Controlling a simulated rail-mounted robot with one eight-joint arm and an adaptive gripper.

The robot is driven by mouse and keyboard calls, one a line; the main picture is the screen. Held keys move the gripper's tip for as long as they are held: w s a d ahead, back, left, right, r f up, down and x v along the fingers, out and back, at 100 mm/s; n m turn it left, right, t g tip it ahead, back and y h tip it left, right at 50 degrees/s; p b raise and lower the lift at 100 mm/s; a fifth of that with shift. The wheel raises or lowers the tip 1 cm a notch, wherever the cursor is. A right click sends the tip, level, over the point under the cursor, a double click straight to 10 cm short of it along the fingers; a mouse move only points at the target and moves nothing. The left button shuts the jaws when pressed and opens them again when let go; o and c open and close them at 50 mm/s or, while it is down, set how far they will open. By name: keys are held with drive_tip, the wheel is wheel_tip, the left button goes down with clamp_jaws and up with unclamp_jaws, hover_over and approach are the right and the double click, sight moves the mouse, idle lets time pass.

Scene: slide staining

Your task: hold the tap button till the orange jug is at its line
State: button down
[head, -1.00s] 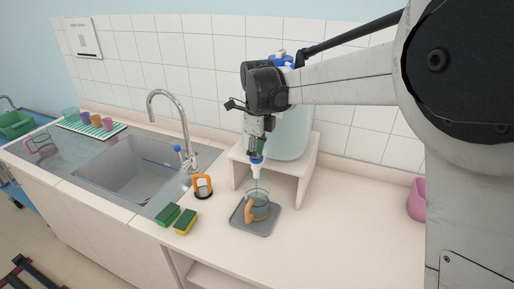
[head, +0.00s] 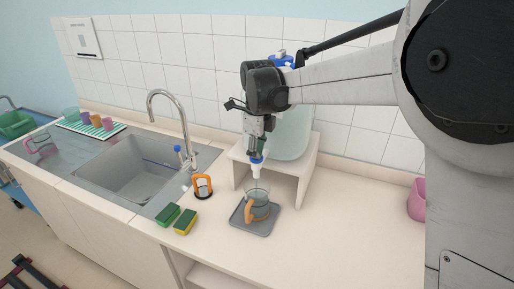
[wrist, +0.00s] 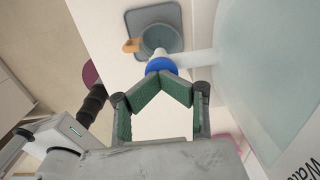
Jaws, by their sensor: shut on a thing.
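The orange jug (head: 260,203), clear with an orange handle, stands upright on a grey tray (head: 239,224) below the tap. It also shows in the wrist view (wrist: 159,37), beyond the tap. The tap (head: 256,171) has a white spout and a blue button (wrist: 161,65), and belongs to the large clear water container (head: 291,132) on a stand. My gripper (wrist: 161,76) has its fingertips together at the blue button, shut on it from above. The jug's line and exact water level are too small to make out.
The white stand (head: 310,165) holds the container above the counter. An orange-and-black holder (head: 203,186) and two green-yellow sponges (head: 185,222) lie left of the tray. A sink (head: 130,165) with a curved faucet is further left. The counter right of the tray is clear up to a pink container (head: 416,200).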

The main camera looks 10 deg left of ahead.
idle(0.5)
wheel_tip(320, 180, up, 14)
drive_tip(key=shift+s+d, duration=0.15)
idle(0.4)
idle(1.0)
drive_tip(key=s+d+f+n+t+b, duration=0.2)
drive_tip(key=s+d+n, duration=0.3)
drive_tip(key=d, duration=0.5)
drive_tip(key=s+d+f+n+t+b, duration=0.1)
drive_tip(key=s+d+f+n+b, duration=0.1)
drive_tip(key=s+d+n, duration=0.5)
drive_tip(key=s+d+f+n+t+b, duration=0.3)
drive_tip(key=s+d+f+n+b, duration=0.2)
drive_tip(key=s+d+f, duration=0.9)
drive_tip(key=d+f+n, duration=0.1)
drive_tip(key=n, duration=0.2)
drive_tip(key=shift+s+d+f+t, duration=0.15)
drive_tip(key=shift+s+f+t, duration=0.1)
drive_tip(key=shift+f+t, duration=0.15)
